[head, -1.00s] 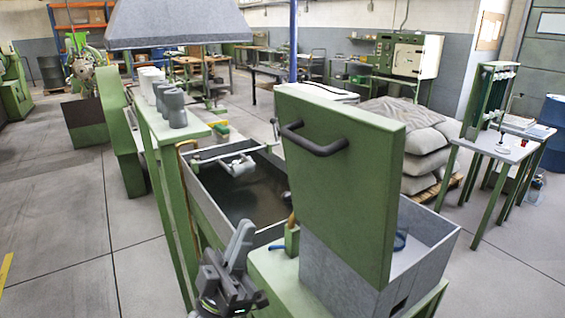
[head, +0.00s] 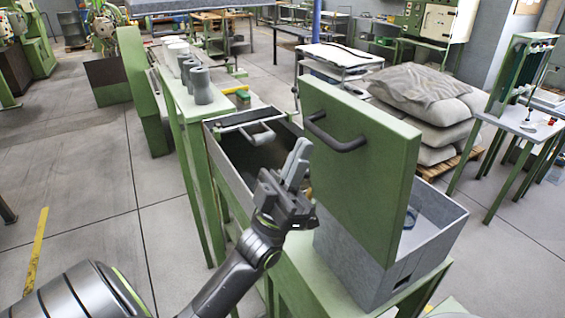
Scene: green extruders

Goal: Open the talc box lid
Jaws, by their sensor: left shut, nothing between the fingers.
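The talc box (head: 345,265) is a grey open-topped box on a green stand at the right. Its green lid (head: 362,185) stands upright at the box, with its broad face and black handle (head: 335,137) towards me. The inside of the box shows partly behind the lid. My left gripper (head: 299,158) is to the left of the lid, with its fingers pointing up and closed together, empty. It appears apart from the handle, below and left of it. My right gripper is not in view.
A dark open trough (head: 222,160) with a crank lies behind my left gripper. Grey cups (head: 201,86) stand on a green bench at the left. Stacked sacks (head: 420,100) and a small table (head: 520,122) are at the right. The floor at the left is clear.

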